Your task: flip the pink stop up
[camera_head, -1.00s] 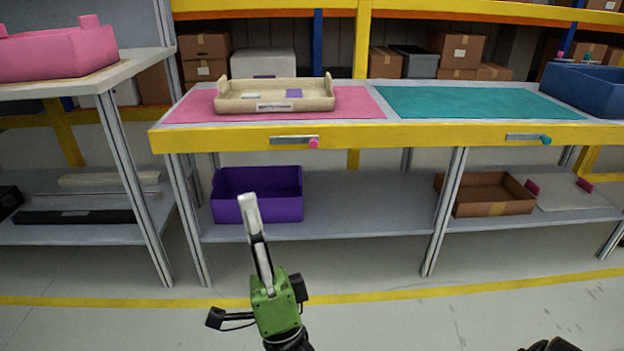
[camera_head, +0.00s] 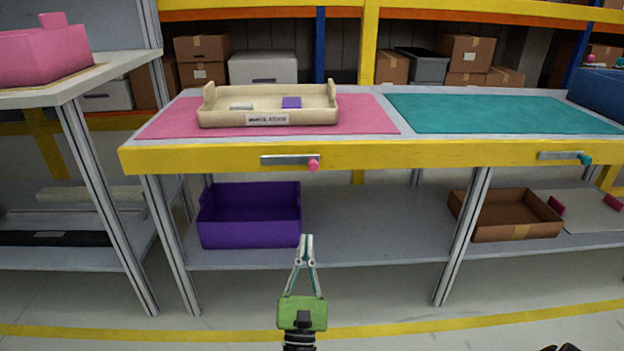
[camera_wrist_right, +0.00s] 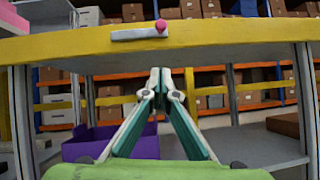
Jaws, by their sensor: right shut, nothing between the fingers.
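The pink stop is a small bar with a pink knob (camera_head: 313,165) on the yellow front edge of the bench; the grey bar (camera_head: 285,160) lies about level, with the knob at its right end. In the right wrist view the pink knob (camera_wrist_right: 161,26) and bar (camera_wrist_right: 138,34) show above the fingertips. My right gripper (camera_head: 306,237) is shut and empty, in front of the bench and below the stop, apart from it. It also shows in the right wrist view (camera_wrist_right: 160,72), fingers pointing at the bench. My left gripper is not in view.
A beige tray (camera_head: 215,118) stands on the pink mat (camera_head: 370,118). A teal mat (camera_head: 490,115) and a teal-knobbed stop (camera_head: 585,159) are at the right. A purple bin (camera_head: 250,222) and a brown box (camera_head: 505,215) sit on the lower shelf.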

